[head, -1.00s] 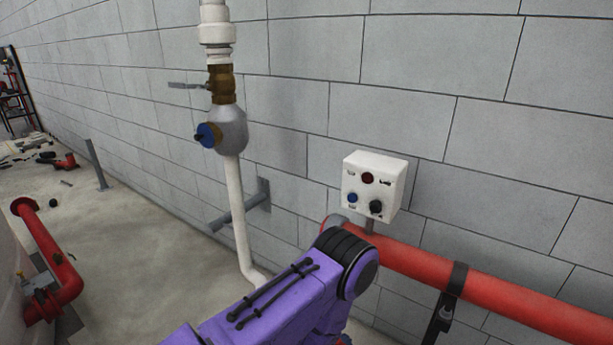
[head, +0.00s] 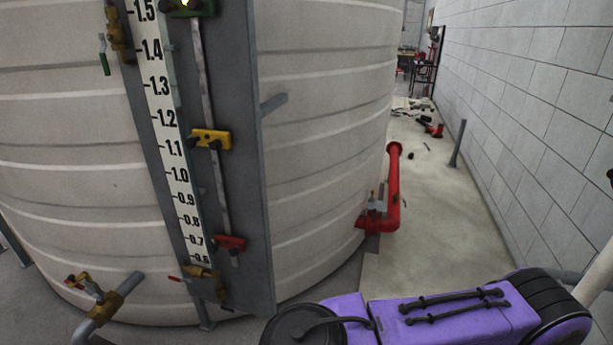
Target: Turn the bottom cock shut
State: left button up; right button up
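The tall cream tank (head: 330,155) fills the left and middle of the head view, with a grey gauge board and a number scale (head: 168,110) on it. A brass bottom cock (head: 203,279) sits at the foot of the sight tube, near the scale's lower end. A small red lever (head: 175,279) sticks out to its left; its exact angle is hard to tell. A brass upper cock (head: 118,35) with a green handle (head: 104,58) is at the top left. Neither gripper is in view; only a purple link of my arm shows at the bottom right.
A brass valve (head: 108,300) on a grey pipe stands at the lower left. Red pipe (head: 393,185) rises beside the tank's right side. A grey post (head: 458,143) stands near the block wall (head: 540,110). Floor between tank and wall is partly clear, with clutter farther back.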

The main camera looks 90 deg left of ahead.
aim_at(176, 278)
jog(key=u, duration=1.4)
jog(key=k, duration=0.1)
jog(key=u, duration=2.4)
jog(key=i, duration=0.5)
